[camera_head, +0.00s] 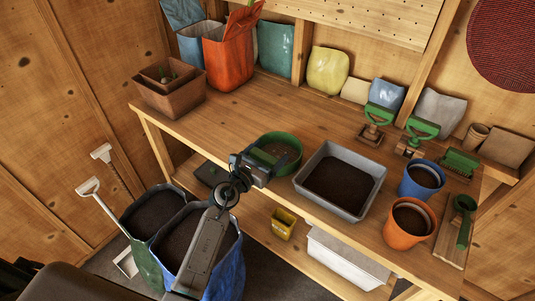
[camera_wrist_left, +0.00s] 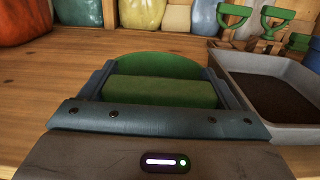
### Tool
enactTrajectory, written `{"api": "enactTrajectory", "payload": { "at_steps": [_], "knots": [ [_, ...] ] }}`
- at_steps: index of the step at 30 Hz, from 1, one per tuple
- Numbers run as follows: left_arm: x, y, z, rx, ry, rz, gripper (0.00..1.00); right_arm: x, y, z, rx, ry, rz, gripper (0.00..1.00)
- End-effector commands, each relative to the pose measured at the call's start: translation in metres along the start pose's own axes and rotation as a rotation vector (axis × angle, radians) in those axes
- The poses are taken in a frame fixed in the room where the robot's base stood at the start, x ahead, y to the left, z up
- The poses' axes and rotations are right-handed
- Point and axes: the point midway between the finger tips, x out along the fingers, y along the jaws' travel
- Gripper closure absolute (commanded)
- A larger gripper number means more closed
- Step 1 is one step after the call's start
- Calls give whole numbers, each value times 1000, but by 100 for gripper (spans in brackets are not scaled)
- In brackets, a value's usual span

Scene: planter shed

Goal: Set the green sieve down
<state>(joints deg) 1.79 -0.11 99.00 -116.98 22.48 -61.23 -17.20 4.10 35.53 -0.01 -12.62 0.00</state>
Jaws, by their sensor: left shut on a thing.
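The green sieve (camera_head: 283,148) is a round green-rimmed pan at the front middle of the wooden bench (camera_head: 225,122), left of the grey soil tray. Its inside looks brown through the mesh. My left gripper (camera_head: 264,166) reaches in from the front and is shut on the sieve's near side. In the left wrist view a green block of the sieve (camera_wrist_left: 160,92) sits between the fingers, with the curved green rim behind it. I cannot tell whether the sieve's underside touches the bench. The gripper hides its near edge. My right gripper is not in view.
The grey tray (camera_head: 325,207) of soil stands close right of the sieve. Blue (camera_head: 421,180) and orange (camera_head: 409,224) pots stand farther right. Brown planters (camera_head: 168,92) and an orange bag (camera_head: 230,58) are at the left back. Bare bench lies behind and left of the sieve.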

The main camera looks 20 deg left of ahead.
Motion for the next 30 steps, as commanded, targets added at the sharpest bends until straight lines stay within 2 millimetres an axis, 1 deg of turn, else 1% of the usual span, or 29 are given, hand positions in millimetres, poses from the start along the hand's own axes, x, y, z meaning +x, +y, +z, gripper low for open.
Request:
{"api": "enactTrajectory", "payload": {
  "at_steps": [1,2,3,4,10,13,14,17,24,27,30],
  "knots": [
    [0,0,-3,0,0,0,43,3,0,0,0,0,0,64],
    [0,0,-2,0,0,0,11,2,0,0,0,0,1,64],
    [0,0,-2,0,0,0,3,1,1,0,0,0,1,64],
    [0,0,-2,0,0,0,0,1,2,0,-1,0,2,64],
    [0,0,-1,0,0,0,0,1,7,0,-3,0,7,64],
    [0,0,4,0,0,0,0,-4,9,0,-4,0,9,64],
    [-4,0,1,0,1,0,0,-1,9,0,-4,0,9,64],
    [-19,0,-1,1,2,0,0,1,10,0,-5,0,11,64],
    [-73,0,-1,2,3,0,0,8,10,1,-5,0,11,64],
    [-92,0,0,2,2,-1,0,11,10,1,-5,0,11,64],
    [-106,0,0,0,2,-1,0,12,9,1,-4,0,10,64]
  ]
}}
